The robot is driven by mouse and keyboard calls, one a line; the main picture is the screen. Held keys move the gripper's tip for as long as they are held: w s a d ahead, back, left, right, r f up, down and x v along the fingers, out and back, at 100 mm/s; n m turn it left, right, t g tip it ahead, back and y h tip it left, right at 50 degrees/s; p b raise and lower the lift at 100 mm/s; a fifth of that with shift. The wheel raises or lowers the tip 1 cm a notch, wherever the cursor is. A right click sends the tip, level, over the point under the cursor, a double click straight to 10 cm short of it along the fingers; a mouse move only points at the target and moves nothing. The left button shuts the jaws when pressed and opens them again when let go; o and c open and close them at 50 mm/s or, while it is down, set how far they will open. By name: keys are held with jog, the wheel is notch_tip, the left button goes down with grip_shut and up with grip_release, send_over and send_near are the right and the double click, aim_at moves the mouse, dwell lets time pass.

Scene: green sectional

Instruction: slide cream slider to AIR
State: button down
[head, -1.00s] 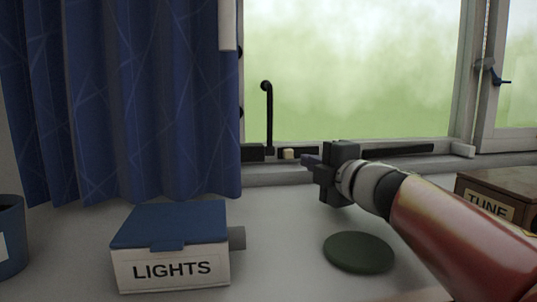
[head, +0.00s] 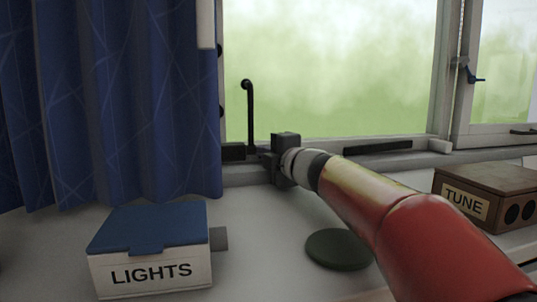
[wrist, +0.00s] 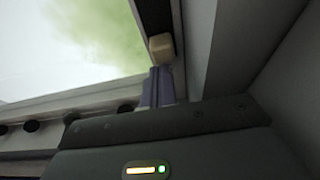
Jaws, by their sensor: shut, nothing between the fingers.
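The cream slider (wrist: 160,47) is a small pale block in the dark track (wrist: 153,15) on the window frame, in the wrist view. My gripper (wrist: 160,70) is shut and empty, its fingertips close together right beside the slider. I cannot tell whether they touch it. In the head view my gripper (head: 264,153) is at the window sill and hides the slider. The dark track shows to its right in the head view. No AIR label is readable in either view.
A black upright hooked rod (head: 249,110) stands just left of my gripper. A blue curtain (head: 110,100) hangs at left. A LIGHTS box (head: 150,265), a dark green disc (head: 338,249) and a TUNE box (head: 485,195) are on the surface below the window.

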jog(key=d+p, duration=0.1)
jog(key=d, duration=0.2)
jog(key=w+d+p, duration=0.1)
jog(key=d, duration=0.1)
jog(key=shift+w+d+r, duration=0.1)
jog(key=shift+d+r, duration=0.05)
jog(key=shift+d, duration=0.7)
jog(key=shift+d, duration=0.1)
